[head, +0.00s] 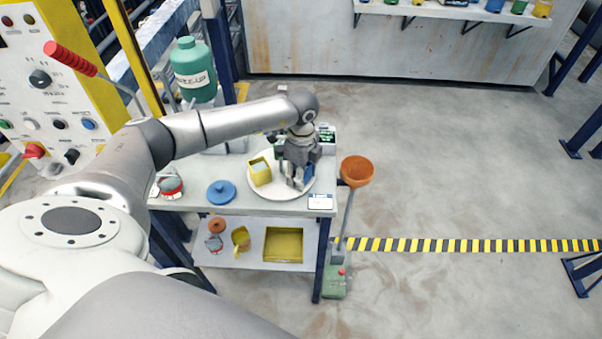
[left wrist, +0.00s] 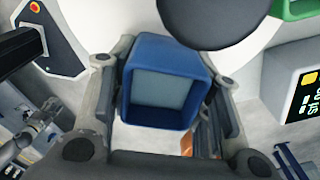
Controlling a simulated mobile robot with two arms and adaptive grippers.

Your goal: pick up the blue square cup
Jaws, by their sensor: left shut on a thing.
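The blue square cup (left wrist: 168,48) sits between the two fingers of my left gripper (left wrist: 161,76) in the left wrist view, its open top facing the camera. The fingers are shut on its sides. In the head view my left gripper (head: 298,180) points down over the right part of a white round plate (head: 283,194). The fingers cover most of the blue cup there; a strip of blue (head: 308,172) shows beside them. I cannot tell if the cup touches the plate. My right gripper is not in view.
A yellow square cup (head: 260,172) stands left on the plate. A blue round lid (head: 221,192) lies on the table (head: 205,206) further left. An orange bowl-shaped thing (head: 357,171) is off the table's right edge. Below is a shelf with a yellow tray (head: 283,245). Open floor lies right.

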